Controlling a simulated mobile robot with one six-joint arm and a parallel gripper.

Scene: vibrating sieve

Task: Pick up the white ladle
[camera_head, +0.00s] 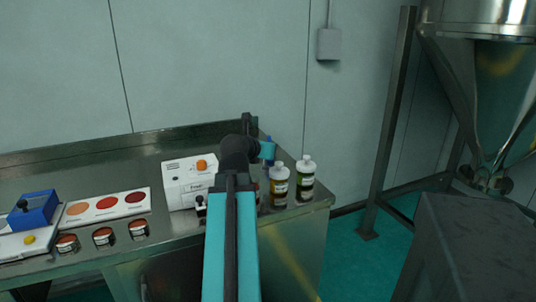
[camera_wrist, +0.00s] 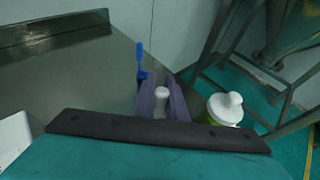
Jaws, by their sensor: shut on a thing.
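My gripper shows in the wrist view (camera_wrist: 162,99), with two purple fingers shut on a narrow white piece. I take this piece to be part of the white ladle (camera_wrist: 160,104); only a short, rounded bit shows and the rest is hidden by the fingers and the gripper body. The fingers and the ladle cannot be made out there.
A blue object (camera_wrist: 140,62) stands beyond the fingers. A white box (camera_head: 180,187) is left of my arm. A metal frame (camera_head: 388,130) stands right.

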